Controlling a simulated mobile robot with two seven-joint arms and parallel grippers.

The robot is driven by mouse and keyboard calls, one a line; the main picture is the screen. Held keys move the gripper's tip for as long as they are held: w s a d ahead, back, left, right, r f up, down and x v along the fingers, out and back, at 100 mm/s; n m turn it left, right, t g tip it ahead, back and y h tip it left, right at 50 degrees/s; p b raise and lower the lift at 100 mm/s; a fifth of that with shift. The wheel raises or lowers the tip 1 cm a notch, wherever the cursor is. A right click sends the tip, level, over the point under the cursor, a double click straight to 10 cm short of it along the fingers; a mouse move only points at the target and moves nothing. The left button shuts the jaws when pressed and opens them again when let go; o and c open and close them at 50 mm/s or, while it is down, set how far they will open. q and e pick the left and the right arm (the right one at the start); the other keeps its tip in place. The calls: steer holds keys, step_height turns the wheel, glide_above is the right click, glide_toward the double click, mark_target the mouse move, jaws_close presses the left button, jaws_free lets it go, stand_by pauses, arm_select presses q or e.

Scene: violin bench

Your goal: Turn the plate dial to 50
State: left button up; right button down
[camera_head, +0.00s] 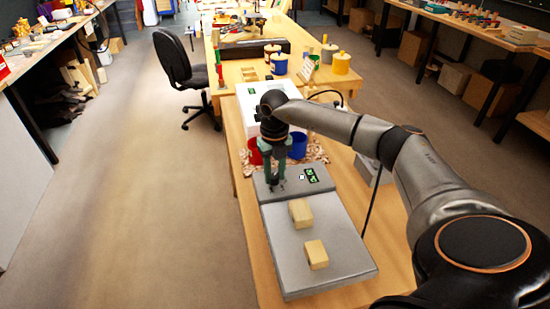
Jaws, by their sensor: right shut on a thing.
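The grey hot plate (318,262) lies on the wooden bench with its control panel (263,188) at the far end. A small display (312,174) with green digits is lit on the panel; the digits are too small to read surely. A small white square button (302,177) sits beside it. My right gripper (277,187) points down at the panel, left of the display, and is shut on the plate dial, which its fingers mostly hide. My left gripper is not in view.
Two wooden blocks (301,213) (316,254) rest on the plate. Behind the panel stand a red cup (254,151), a blue cup (298,146) and wood shavings (317,152). A white box (249,104) is farther back. The floor at left is clear.

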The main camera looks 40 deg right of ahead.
mark_target(274, 177)
steer(key=m+p, duration=0.1)
steer(key=m, duration=0.1)
steer(key=m+p, duration=0.2)
steer(key=m, duration=0.1)
steer(key=shift+w+r+m, duration=0.1)
steer(key=shift+r+m, duration=0.1)
steer(key=shift+m, duration=0.1)
steer(key=m+p, duration=0.2)
steer(key=m, duration=0.3)
steer(key=shift+p, duration=0.3)
steer(key=shift+w+f, duration=0.1)
steer(key=c, duration=0.5)
jaws_free()
steer(key=shift+a, duration=0.1)
steer(key=shift+c, duration=0.2)
step_height(274, 177, up, 12)
steer(key=shift+r+b, duration=0.25)
steer(key=shift+b, duration=0.2)
steer(key=shift+f, duration=0.1)
